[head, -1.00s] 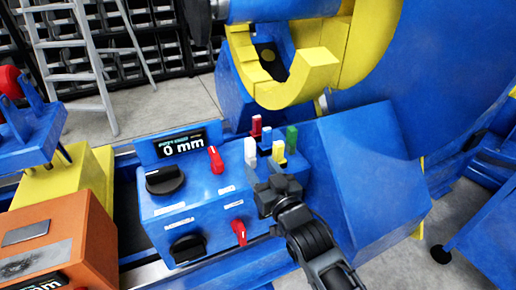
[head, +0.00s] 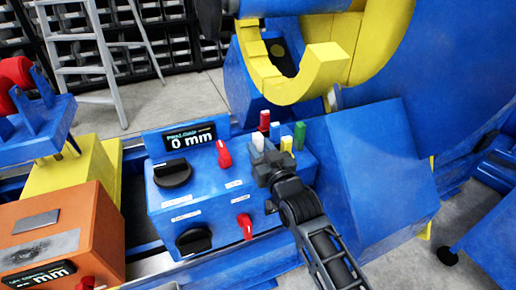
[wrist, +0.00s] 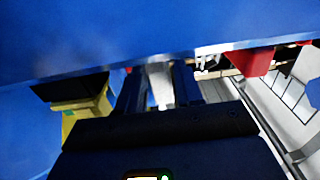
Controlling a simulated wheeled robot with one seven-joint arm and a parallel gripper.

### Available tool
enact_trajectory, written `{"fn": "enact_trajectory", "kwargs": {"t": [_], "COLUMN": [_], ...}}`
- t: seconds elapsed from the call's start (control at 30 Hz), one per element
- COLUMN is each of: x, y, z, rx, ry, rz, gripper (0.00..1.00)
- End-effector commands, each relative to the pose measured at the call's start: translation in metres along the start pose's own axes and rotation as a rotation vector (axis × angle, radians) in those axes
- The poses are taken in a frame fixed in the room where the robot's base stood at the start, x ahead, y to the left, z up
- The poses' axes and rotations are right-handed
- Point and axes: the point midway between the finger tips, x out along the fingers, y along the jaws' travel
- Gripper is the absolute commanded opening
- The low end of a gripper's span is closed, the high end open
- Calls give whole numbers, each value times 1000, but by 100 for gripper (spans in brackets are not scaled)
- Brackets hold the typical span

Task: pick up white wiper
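The white wiper (head: 258,141) stands upright on top of the blue control box, in a group with red, blue, green and yellow wipers. My gripper (head: 267,163) is just in front of it, hiding its lower part in the head view. In the wrist view my gripper's two dark fingers (wrist: 158,88) are apart, with a whitish shape between them. I cannot tell for sure whether that shape is the white wiper, or whether the fingers touch it.
The red wiper (head: 264,121), blue wiper (head: 274,131), yellow wiper (head: 286,144) and green wiper (head: 299,136) stand close by. The control box (head: 215,205) has black knobs, red switches and a 0 mm display (head: 188,138). A large blue housing (head: 375,165) rises at the right.

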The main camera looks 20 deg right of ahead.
Motion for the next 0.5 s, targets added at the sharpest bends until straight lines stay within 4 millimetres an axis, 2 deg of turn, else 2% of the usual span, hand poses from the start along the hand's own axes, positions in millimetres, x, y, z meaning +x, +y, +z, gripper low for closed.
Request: {"fn": "enact_trajectory", "kwargs": {"t": [0.07,0.33,0.5], "x": [0,0,0], "y": [0,0,0], "z": [0,0,0], "rx": [0,0,0], "ry": [0,0,0], "rz": [0,0,0], "gripper": [27,2,0]}}
